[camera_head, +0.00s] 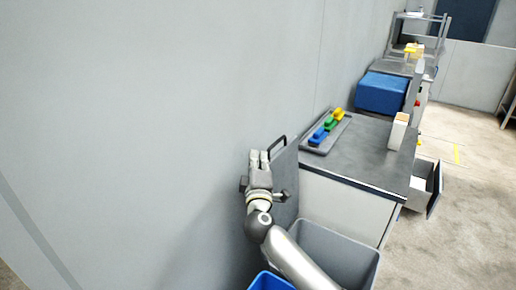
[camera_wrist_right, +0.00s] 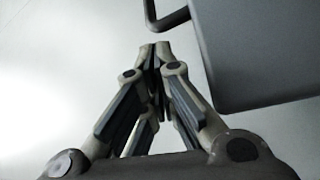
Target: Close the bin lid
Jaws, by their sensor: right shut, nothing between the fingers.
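The grey bin (camera_head: 335,252) stands at the bottom of the head view, in front of the counter. Its grey lid (camera_head: 285,180) stands raised, nearly upright at the back near the wall, with a black handle (camera_head: 277,143) at its top edge. My right gripper (camera_head: 258,155) is shut and empty, just left of the lid in the head view. In the right wrist view my gripper fingers (camera_wrist_right: 155,48) meet at the tips, beside the lid (camera_wrist_right: 260,50) and below its handle (camera_wrist_right: 168,20). Part of the lid is hidden behind my arm. My left gripper is not in view.
A blue bin (camera_head: 268,281) stands beside the grey bin at the bottom edge. The counter (camera_head: 355,155) right of the lid bears a tray (camera_head: 312,147) of coloured blocks. A drawer (camera_head: 432,190) stands open at its right side. Floor at right is clear.

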